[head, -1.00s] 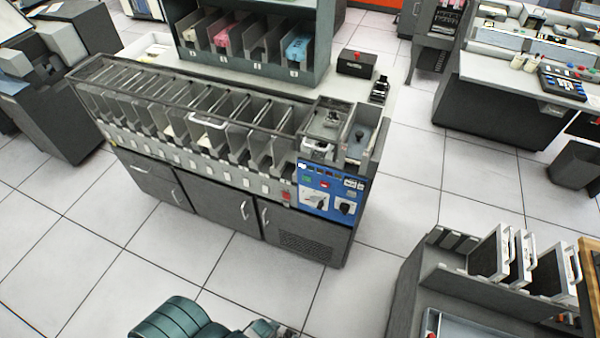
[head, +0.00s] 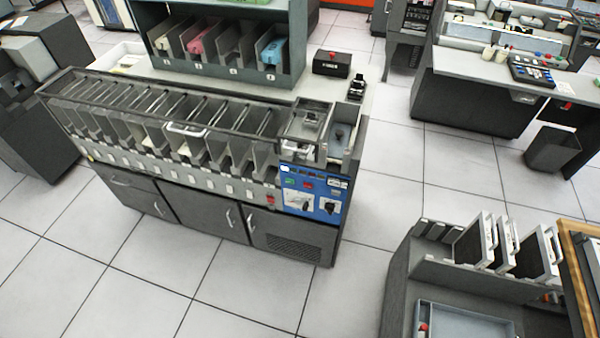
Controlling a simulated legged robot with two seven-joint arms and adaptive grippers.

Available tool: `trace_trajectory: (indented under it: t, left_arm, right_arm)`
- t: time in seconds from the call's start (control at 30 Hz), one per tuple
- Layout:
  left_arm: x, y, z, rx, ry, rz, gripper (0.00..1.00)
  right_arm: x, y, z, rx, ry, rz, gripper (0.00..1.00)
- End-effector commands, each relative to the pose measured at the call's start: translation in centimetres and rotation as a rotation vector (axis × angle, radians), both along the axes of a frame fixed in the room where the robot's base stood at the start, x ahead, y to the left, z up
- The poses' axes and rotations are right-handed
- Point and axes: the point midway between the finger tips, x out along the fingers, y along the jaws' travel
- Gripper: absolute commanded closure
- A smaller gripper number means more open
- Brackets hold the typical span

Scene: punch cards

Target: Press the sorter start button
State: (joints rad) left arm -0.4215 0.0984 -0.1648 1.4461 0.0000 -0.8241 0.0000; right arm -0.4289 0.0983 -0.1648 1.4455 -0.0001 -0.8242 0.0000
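The card sorter (head: 215,215) stands left of centre, a long grey cabinet with a row of card pockets along its top. Its blue control panel (head: 314,195) is at the right end of its front face. On the panel are a small green button (head: 290,182), a small red one (head: 308,185) and dark knobs below; labels are too small to read, so I cannot tell which is the start button. A larger red button (head: 270,199) sits just left of the panel. Neither of my grippers is in view.
A grey rack unit with upright panels (head: 475,240) stands at the lower right. Behind the sorter is a shelf with coloured card decks (head: 270,50) and a black box (head: 331,64). A desk (head: 490,75) and dark bin (head: 552,148) stand right. Tiled floor before the sorter is clear.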

Motion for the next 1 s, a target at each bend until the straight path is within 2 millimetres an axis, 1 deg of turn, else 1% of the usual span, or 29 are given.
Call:
trace_trajectory:
  t: [0.47, 0.5, 0.57, 0.6, 0.63, 0.67, 1.0]
  left_arm:
    - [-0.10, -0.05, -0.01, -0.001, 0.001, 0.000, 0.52]
    - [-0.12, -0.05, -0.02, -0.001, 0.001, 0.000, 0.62]
    - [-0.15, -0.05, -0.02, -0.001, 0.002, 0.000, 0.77]
    - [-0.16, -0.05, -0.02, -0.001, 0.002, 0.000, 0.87]
    - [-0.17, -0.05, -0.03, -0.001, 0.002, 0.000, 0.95]
    - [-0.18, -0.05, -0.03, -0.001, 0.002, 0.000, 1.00]
    - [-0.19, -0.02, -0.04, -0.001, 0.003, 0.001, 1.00]
  right_arm:
    - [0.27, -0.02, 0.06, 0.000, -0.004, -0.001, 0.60]
    - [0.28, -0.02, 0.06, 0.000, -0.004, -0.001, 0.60]
    - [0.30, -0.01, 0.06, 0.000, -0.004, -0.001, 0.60]
    - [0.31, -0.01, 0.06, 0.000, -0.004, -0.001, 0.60]
    - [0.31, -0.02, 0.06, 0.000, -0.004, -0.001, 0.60]
    - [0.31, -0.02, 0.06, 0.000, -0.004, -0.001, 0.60]
    - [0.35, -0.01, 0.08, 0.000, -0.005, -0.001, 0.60]
